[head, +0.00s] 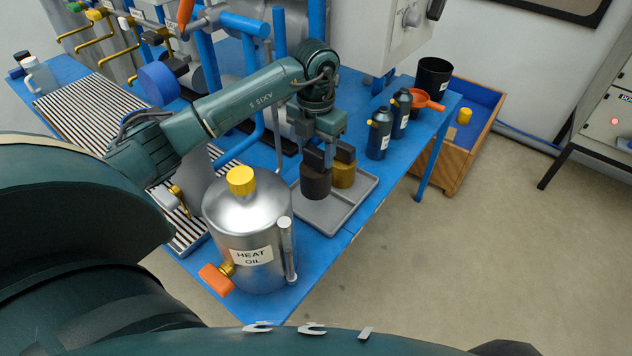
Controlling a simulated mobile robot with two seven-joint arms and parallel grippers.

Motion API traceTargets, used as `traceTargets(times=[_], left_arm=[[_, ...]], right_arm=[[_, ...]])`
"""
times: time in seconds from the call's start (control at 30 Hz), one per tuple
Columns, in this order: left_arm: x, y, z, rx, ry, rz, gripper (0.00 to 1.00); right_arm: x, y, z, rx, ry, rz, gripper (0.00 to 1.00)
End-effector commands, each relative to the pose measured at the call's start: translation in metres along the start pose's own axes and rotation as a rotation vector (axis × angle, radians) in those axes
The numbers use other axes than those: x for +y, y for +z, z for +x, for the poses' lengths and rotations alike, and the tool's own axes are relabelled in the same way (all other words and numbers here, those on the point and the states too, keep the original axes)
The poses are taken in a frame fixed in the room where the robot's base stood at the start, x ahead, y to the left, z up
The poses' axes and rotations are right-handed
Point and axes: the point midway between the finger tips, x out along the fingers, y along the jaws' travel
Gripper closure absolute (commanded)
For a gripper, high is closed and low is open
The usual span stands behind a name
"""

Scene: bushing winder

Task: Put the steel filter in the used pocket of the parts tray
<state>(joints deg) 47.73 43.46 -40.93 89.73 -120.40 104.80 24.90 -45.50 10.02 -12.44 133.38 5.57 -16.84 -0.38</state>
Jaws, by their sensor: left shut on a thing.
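My left gripper (329,155) points down over the grey parts tray (322,222) on the blue bench. It is shut on a dark brown cylinder, which I take for the steel filter (316,184). The filter is upright at the tray's left part; I cannot tell if its base touches the tray floor. A brass-coloured cylinder (343,176) stands close beside it on the right, partly behind the fingers. The tray's pocket markings are not readable. My right gripper is not in view.
A steel heat oil can (247,212) with a yellow cap stands close to the tray's left. Dark bottles (379,133), an orange funnel (424,98) and a black bin (433,76) stand to the right. The tray's front part is bare.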

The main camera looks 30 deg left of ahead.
Motion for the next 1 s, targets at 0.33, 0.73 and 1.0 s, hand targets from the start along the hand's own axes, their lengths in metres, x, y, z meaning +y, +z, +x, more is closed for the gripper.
traceTargets(times=[0.33,0.73,1.0], left_arm=[[-0.001,-0.001,0.037,0.001,-0.002,0.003,0.87],[0.000,0.001,0.059,-0.003,0.000,0.003,0.87],[0.000,0.000,0.062,-0.002,0.000,0.003,0.38]], right_arm=[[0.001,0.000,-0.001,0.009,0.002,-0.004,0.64],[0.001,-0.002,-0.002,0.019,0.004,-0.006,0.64],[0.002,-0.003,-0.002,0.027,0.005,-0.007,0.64]])
